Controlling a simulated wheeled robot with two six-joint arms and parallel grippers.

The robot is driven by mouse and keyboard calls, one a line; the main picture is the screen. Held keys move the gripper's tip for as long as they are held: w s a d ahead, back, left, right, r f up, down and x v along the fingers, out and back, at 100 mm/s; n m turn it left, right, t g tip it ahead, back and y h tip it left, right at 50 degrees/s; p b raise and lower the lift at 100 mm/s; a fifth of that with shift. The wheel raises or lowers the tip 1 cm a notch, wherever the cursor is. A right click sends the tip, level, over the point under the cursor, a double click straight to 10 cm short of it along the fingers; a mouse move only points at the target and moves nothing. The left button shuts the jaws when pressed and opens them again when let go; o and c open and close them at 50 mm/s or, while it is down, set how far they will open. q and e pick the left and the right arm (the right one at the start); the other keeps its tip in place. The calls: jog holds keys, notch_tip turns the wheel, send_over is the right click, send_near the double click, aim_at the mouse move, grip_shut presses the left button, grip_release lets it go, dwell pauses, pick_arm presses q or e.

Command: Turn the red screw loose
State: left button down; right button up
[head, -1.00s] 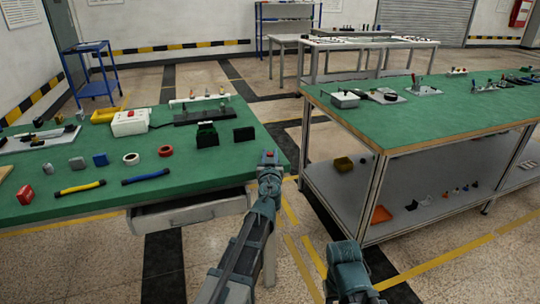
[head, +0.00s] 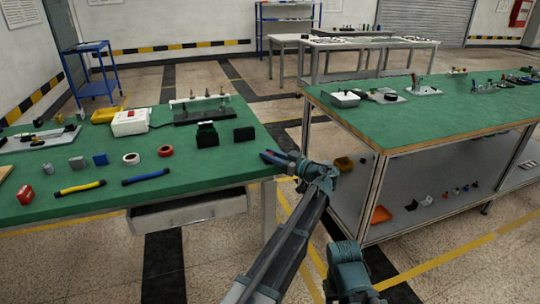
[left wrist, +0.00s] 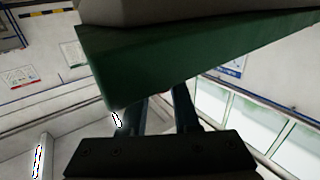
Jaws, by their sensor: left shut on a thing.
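My left gripper (head: 272,157) is at the right front corner of the left green-topped table, pointing left across its edge. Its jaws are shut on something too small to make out. In the left wrist view its two dark fingers (left wrist: 163,112) run up to a broad dark green surface (left wrist: 190,62), and their tips are hidden or in shadow. I cannot pick out the red screw for certain. On the left table a dark stand (head: 205,115) carries a pale bar with several small upright pieces. My right gripper is not visible; only part of my right arm shows.
The left table (head: 225,170) also holds a white box (head: 130,122), a red ring (head: 165,151), a white ring (head: 131,159), a blue-handled tool (head: 145,177) and black blocks (head: 207,134). A second green bench (head: 430,125) stands at the right, with a floor gap between.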

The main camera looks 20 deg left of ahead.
pick_arm(q)
jog(key=n+g, duration=0.1)
jog(key=n+g+y, duration=0.1)
jog(key=g, duration=0.1)
jog(key=n+g, duration=0.1)
jog(key=g, duration=0.1)
jog(key=shift+w+d, duration=0.1)
jog(key=shift+w, duration=0.15)
jog(key=shift+s+n+g, duration=0.15)
jog(key=shift+n+g, duration=1.25)
jog(key=shift+g, duration=0.5)
jog(key=shift+s+g, duration=0.1)
jog(key=shift+g, duration=0.3)
jog(key=c, duration=0.6)
grip_release()
jog(key=shift+c, duration=0.2)
